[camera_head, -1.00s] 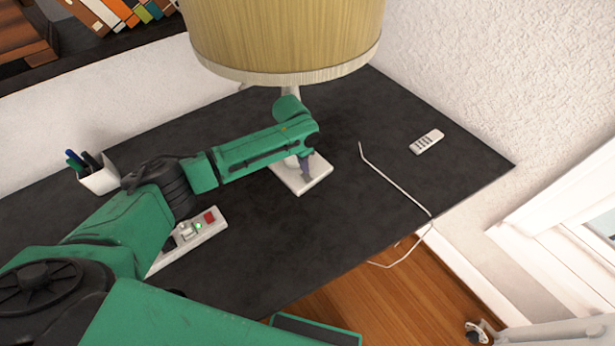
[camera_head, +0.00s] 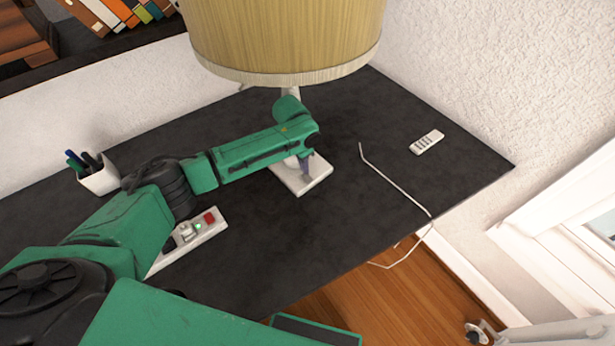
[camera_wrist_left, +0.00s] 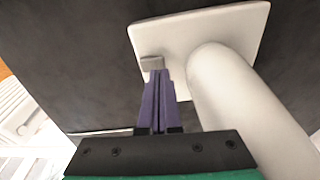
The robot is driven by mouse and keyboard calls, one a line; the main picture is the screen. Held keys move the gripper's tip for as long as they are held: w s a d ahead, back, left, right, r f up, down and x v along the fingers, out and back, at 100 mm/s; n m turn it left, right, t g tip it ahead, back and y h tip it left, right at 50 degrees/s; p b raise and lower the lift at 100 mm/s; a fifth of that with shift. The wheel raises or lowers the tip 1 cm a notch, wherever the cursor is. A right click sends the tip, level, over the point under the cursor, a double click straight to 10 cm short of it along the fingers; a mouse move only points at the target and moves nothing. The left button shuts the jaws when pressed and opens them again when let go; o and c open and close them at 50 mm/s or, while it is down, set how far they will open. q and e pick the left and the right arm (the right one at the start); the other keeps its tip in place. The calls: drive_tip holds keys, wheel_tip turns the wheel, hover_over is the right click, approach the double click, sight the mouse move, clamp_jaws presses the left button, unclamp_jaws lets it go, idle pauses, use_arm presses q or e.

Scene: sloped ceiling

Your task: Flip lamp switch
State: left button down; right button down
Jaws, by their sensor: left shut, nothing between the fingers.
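The lamp stands on the dark desk, with a large yellowish shade (camera_head: 285,40) above and a white square base (camera_head: 318,178) below. In the left wrist view the base (camera_wrist_left: 243,22) and the thick white lamp stem (camera_wrist_left: 235,105) fill the right side. A small grey switch (camera_wrist_left: 152,62) sits near the base's left corner. My left gripper (camera_head: 306,178) is over the lamp base. Its purple fingers (camera_wrist_left: 158,75) are closed together, with their tips at the switch; I cannot tell whether they touch it. My right gripper is not in view.
A power strip (camera_head: 210,229) with a red button and a pen cup (camera_head: 100,178) are on the desk's left. A white cable (camera_head: 395,181) crosses the right side near a remote (camera_head: 426,142). The desk between cable and remote is clear.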

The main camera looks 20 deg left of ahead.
sight(304, 175)
use_arm(q)
drive_tip(key=shift+f+b, duration=0.5)
drive_tip(key=shift+f, duration=0.35)
idle(0.8)
drive_tip(key=shift+s+f, duration=0.1)
wheel_tip(304, 175, up, 7)
drive_tip(key=p, duration=0.7)
drive_tip(key=shift+p, duration=0.35)
